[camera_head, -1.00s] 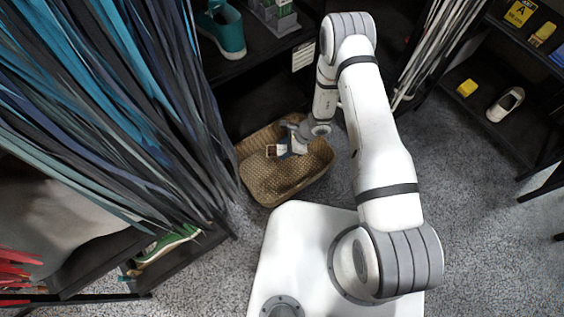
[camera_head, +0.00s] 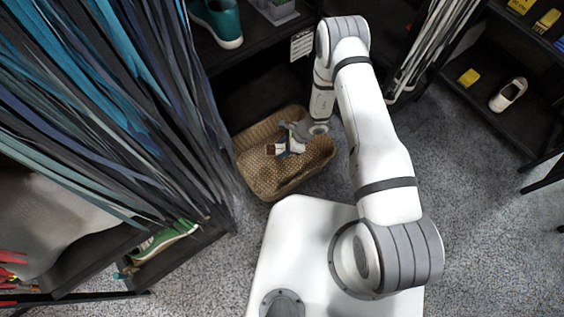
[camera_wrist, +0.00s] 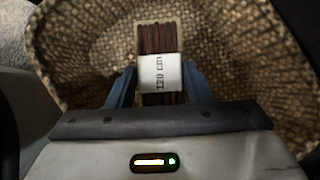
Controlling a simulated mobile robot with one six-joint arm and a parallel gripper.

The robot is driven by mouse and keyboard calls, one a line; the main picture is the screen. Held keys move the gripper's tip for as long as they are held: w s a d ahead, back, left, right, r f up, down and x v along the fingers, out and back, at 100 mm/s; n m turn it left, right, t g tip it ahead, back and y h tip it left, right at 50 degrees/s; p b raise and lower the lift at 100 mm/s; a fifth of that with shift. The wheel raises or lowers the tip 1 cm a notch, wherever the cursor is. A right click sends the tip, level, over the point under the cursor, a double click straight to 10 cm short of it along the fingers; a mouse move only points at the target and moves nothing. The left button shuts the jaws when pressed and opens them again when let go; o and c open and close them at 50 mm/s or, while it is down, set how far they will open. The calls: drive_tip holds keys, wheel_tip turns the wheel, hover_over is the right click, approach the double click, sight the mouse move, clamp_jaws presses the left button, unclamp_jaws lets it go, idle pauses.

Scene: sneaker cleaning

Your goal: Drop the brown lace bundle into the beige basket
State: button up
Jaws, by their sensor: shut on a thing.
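The brown lace bundle (camera_wrist: 159,38) has a white paper band around its middle. My gripper (camera_wrist: 160,88) is shut on it, one finger on each side of the band. In the head view the bundle (camera_head: 271,149) shows small at the end of my gripper (camera_head: 287,145). The beige basket (camera_head: 262,178) is woven and stands on the floor against a dark shelf. The bundle is over the basket's opening. In the wrist view the basket's weave (camera_wrist: 235,55) fills the space behind the bundle. The gap between bundle and basket floor cannot be told.
Hanging laces (camera_head: 90,110) fill the left side. A shelf with a teal shoe (camera_head: 222,22) stands behind the basket. A green shoe (camera_head: 165,238) sits low at left. A white shoe (camera_head: 509,94) and yellow items are on a right shelf. Grey carpet (camera_head: 480,230) is open at right.

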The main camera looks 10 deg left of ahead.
drive_tip(key=shift+f, duration=0.4)
drive_tip(key=o, duration=1)
drive_tip(key=shift+r, duration=0.15)
drive_tip(key=p+v, duration=0.2)
drive_tip(key=v, duration=0.5)
drive_tip(key=shift+w+d+r, duration=0.1)
drive_tip(key=shift+d+r, duration=0.1)
drive_tip(key=shift+r, duration=0.05)
